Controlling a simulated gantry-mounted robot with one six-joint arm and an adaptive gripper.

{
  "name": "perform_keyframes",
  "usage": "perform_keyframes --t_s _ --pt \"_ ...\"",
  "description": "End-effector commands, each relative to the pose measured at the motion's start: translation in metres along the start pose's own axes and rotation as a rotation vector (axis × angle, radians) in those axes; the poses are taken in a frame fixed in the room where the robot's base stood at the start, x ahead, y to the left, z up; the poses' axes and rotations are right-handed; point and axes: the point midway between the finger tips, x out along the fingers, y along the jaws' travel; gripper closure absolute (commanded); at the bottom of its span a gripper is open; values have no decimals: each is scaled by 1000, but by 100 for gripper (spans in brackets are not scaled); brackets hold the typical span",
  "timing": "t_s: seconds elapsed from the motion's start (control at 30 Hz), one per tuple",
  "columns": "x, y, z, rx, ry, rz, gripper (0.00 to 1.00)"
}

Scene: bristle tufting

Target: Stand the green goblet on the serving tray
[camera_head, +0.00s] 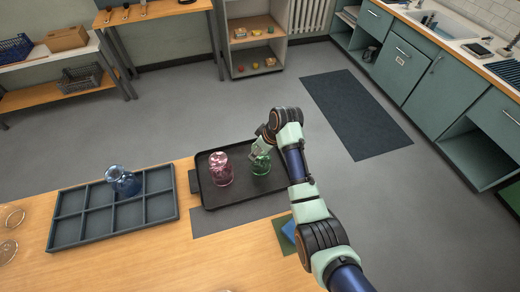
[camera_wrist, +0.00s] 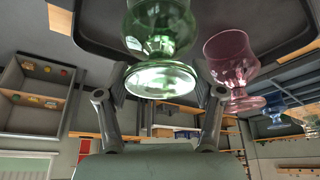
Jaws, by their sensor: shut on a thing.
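The green goblet (camera_head: 261,164) is at the right part of the dark serving tray (camera_head: 235,197), close below my gripper (camera_head: 262,145). In the wrist view the clear green goblet (camera_wrist: 160,30) has its round foot towards my gripper (camera_wrist: 160,92) and its bowl towards the tray, so it is upside down. The fingers are on either side of the foot, shut on the goblet. Its bowl's far end is cut off by the frame's top, and I cannot tell whether its rim touches the tray. A pink goblet (camera_head: 220,169) stands upside down on the tray, left of the green one.
A grey compartment tray (camera_head: 100,238) holding a blue goblet (camera_head: 122,181) lies on the wooden table (camera_head: 160,265) at left. Clear glasses (camera_head: 10,217) are at the far left edge. A green mat (camera_head: 280,232) with a blue item lies by my arm. The pink goblet is close beside.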

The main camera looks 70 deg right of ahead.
Motion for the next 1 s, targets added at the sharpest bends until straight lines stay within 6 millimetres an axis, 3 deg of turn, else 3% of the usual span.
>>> perform_keyframes --t_s 0.17,0.2,0.33,0.73,1.0 --pt "2 0 0 0 0 0 79" --pt "2 0 1 0 -1 -1 31" --pt "2 0 1 0 0 -1 9" --pt "-4 0 -1 0 1 0 7" --pt "-67 1 -3 -1 3 2 7"
